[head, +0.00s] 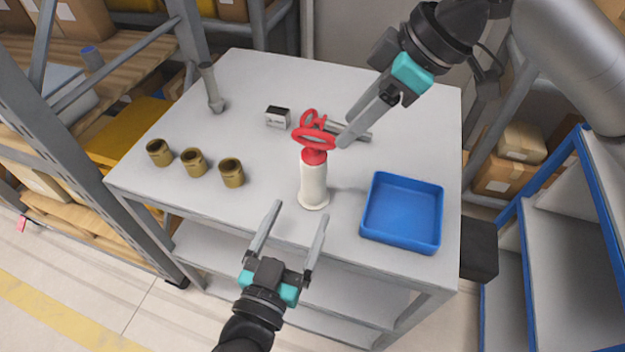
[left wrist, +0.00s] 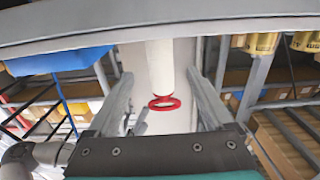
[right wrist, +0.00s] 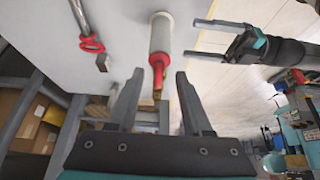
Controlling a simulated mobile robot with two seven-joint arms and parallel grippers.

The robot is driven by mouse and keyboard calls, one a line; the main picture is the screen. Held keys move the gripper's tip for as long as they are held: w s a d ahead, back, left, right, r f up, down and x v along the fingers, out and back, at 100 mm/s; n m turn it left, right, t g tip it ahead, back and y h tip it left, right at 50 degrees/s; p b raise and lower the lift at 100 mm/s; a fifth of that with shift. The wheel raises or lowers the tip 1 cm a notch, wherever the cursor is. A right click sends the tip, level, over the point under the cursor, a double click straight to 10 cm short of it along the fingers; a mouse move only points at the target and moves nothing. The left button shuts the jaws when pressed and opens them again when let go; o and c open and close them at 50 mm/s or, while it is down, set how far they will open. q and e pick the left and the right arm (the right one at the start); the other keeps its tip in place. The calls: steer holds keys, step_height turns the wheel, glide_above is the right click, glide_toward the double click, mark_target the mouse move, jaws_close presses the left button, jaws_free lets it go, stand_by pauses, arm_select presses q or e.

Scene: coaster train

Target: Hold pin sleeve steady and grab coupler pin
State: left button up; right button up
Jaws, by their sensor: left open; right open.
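The white pin sleeve (head: 313,186) stands upright near the table's front edge. The coupler pin's red collar and ring (head: 314,138) stick up from its top; its shaft is hidden inside the sleeve. My left gripper (head: 298,214) is open at the table's front edge, its fingers pointing at the sleeve without closing on it. In the left wrist view, the sleeve (left wrist: 160,66) shows beyond and between the fingers. My right gripper (head: 345,136) is open beside the red ring, reaching down from the upper right. The right wrist view shows the red pin top (right wrist: 158,66) just beyond its fingertips.
A blue tray (head: 403,212) lies right of the sleeve. Several brass cups (head: 194,162) stand at left. A red-handled tool (head: 356,132) lies behind the sleeve, near a small black-and-white box (head: 278,118). A grey post-like part (head: 211,88) stands at the back left.

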mark_target(310, 190)
arm_select(q)
steer(key=shift+x, duration=4.35)
steer(key=shift+f, duration=0.1)
